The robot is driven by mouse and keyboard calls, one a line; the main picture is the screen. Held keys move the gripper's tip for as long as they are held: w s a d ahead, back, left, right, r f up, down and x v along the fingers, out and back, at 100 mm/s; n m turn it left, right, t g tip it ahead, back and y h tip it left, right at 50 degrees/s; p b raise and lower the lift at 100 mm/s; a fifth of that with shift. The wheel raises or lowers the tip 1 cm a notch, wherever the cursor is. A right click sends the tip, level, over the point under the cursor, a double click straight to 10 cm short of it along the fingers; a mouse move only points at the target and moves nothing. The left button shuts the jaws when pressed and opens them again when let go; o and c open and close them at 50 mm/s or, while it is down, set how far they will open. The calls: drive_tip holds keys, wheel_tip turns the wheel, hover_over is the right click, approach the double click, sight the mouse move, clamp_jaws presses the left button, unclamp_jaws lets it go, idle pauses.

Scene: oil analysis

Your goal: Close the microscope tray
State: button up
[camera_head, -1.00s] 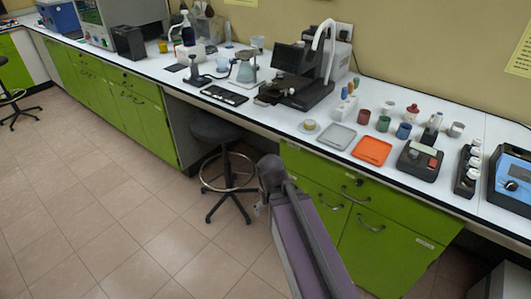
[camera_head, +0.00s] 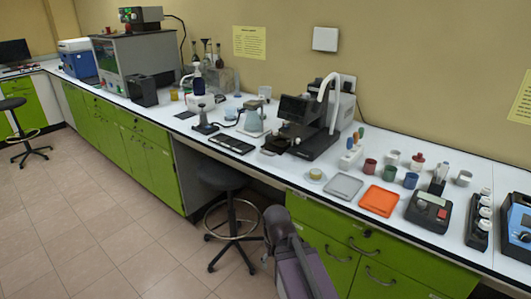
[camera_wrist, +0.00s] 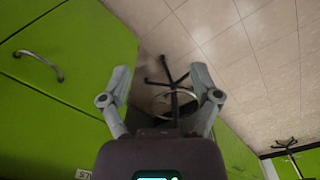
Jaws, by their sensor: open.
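The microscope (camera_head: 318,122) is a black unit with a screen and a white curved tube, standing on the white bench in the head view. Its tray (camera_head: 278,145) appears as a dark platform sticking out at the front left of the unit. I cannot tell exactly how far out it is. My gripper (camera_wrist: 160,82) is open and empty in the wrist view, its two grey fingers spread apart. It is low in front of the green cabinets, well away from the microscope. In the head view my arm shows at the bottom middle.
A stool (camera_head: 230,205) stands in the gap under the bench. A grey tray (camera_head: 343,186) and an orange tray (camera_head: 379,200) lie right of the microscope, with several cups behind. A black flat device (camera_head: 232,144) lies to the left. The tiled floor (camera_head: 110,235) is largely free.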

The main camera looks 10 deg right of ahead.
drive_tip(key=shift+w+r, duration=0.2)
drive_tip(key=shift+w, duration=0.05)
drive_tip(key=c, duration=0.3)
drive_tip(key=shift+w+d+r+n+h+p, duration=0.1)
drive_tip(key=shift+w+r+n+h+p, duration=0.3)
drive_tip(key=shift+w+r+n+p, duration=0.45)
clamp_jaws()
drive_tip(key=w+a+r+n+t+h+p, duration=0.2)
drive_tip(key=w+r+n+p, duration=0.5)
drive_tip(key=w+r+n, duration=0.4)
drive_tip(key=w+a+r+n+t+h+p, duration=0.3)
drive_tip(key=w+r+n+p, duration=0.5)
drive_tip(key=w+n, duration=0.5)
drive_tip(key=shift+w+a+r+t+h, duration=0.35)
drive_tip(key=shift+r+t+h, duration=0.25)
drive_tip(key=shift+r+h, duration=0.6)
drive_tip(key=shift+r, duration=0.15)
